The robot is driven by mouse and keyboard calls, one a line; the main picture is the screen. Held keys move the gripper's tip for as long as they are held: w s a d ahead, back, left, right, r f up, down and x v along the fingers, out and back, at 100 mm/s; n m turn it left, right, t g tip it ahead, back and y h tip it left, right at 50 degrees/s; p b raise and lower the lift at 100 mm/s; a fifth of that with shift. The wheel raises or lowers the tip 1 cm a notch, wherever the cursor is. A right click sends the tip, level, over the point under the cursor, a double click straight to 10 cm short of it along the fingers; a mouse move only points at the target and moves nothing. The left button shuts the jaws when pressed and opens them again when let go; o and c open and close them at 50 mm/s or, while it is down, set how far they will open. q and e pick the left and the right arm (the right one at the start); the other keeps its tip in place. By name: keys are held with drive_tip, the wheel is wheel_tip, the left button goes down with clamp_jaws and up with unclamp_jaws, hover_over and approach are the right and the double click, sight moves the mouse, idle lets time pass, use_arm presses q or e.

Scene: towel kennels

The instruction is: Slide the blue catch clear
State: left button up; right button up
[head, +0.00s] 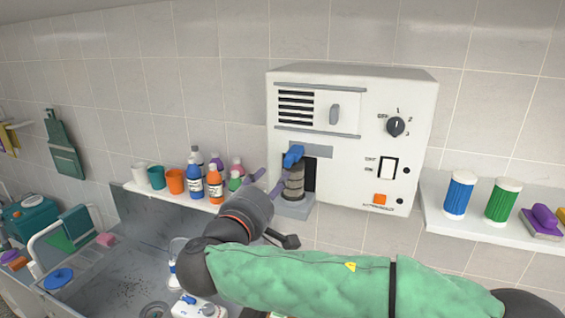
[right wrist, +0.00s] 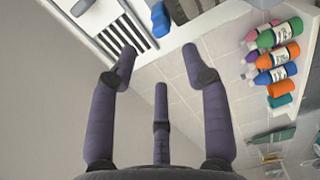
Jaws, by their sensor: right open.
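The blue catch (head: 293,156) sits on the front of the white wall box (head: 350,110), at a dark opening above a ribbed grey cylinder (head: 292,184). My right gripper (head: 268,190) is left of and below the catch, its dark purple fingers spread and empty, apart from the catch in the picture. In the right wrist view a blue piece, seemingly the catch (right wrist: 160,19), shows beyond the open fingers of my right gripper (right wrist: 158,58). My left gripper is not in view.
A shelf with cups and several bottles (head: 214,183) is close left of my right gripper. The box has a black dial (head: 396,127), a switch (head: 388,168) and an orange button (head: 380,199). A right shelf (head: 470,223) holds blue and green canisters. A steel sink (head: 120,280) lies below.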

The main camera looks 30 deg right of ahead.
sight(286, 164)
drive_tip(key=p+x, duration=0.2)
drive_tip(key=x, duration=0.7)
drive_tip(key=shift+w, duration=0.2)
clamp_jaws()
